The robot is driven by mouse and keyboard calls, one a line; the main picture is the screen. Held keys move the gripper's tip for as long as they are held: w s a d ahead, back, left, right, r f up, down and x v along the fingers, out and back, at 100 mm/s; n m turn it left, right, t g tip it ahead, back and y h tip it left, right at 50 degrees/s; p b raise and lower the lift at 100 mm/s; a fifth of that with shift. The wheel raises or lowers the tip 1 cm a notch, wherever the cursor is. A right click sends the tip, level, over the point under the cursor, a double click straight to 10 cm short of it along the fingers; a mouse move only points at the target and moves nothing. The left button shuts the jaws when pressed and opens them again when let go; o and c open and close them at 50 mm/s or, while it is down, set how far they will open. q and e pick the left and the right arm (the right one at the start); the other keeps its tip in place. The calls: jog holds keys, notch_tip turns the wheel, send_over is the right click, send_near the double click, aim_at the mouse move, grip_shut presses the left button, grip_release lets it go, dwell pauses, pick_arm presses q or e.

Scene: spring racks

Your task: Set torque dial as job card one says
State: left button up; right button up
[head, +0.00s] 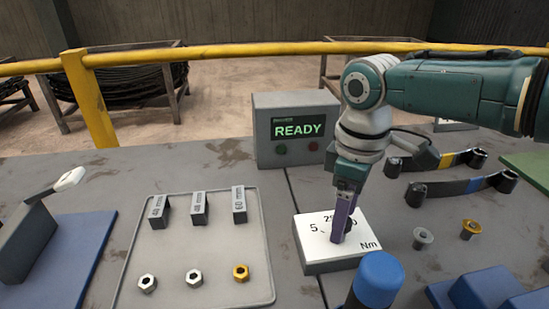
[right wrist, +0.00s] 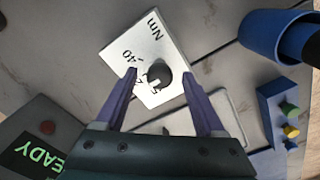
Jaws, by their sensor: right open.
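The torque dial is a white block (head: 312,255) with a black knob, numbers and "Nm" on its top. It also shows in the right wrist view (right wrist: 122,38), with its black knob (right wrist: 158,74). My right gripper (head: 341,236) points down over the dial. In the right wrist view its open purple fingers (right wrist: 160,76) are on either side of the knob. I cannot tell whether they touch it. The "40" and "5" are readable in part; fingers and knob cover other marks, and the pointed-at value is unclear. I cannot make out a job card. My left gripper is not in view.
A grey box (head: 264,148) with a green "READY" screen stands behind the dial. A grey tray (head: 178,262) with labelled blocks and nuts lies to the left. A blue cylinder (head: 378,280) stands close in front. Curved springs (head: 455,187) lie to the right.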

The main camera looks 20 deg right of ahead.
jog(key=shift+r, duration=0.45)
notch_tip(320, 180, up, 9)
jog(key=p, duration=0.2)
